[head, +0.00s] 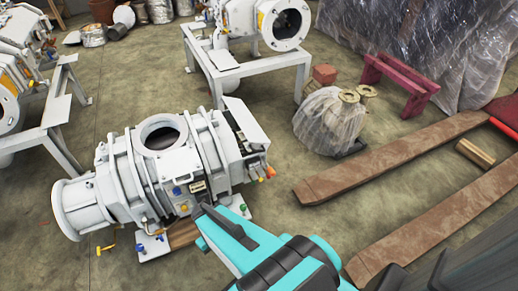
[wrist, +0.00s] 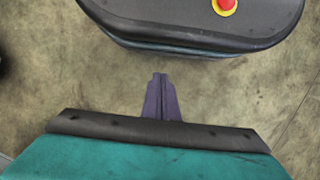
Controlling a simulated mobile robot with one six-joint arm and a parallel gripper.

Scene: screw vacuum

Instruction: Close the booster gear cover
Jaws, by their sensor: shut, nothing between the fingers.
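The white screw vacuum machine (head: 130,185) stands on the floor at left of centre in the head view, with a round open port on top and a wide flange at its left end. A pale flat panel (head: 247,112) sticks up at its right end, beside a dark area. I cannot tell for sure whether this panel is the booster gear cover. My teal arm reaches in from the lower right, in front of the machine. In the wrist view my gripper (wrist: 160,80) has its fingers together and empty, over bare floor. The machine does not show in the wrist view.
More white machines on metal stands (head: 215,72) are at the back and left. A plastic-wrapped object (head: 328,120), a red stand (head: 398,85) and two long brown beams (head: 400,152) lie to the right. Floor is free between the machine and the beams.

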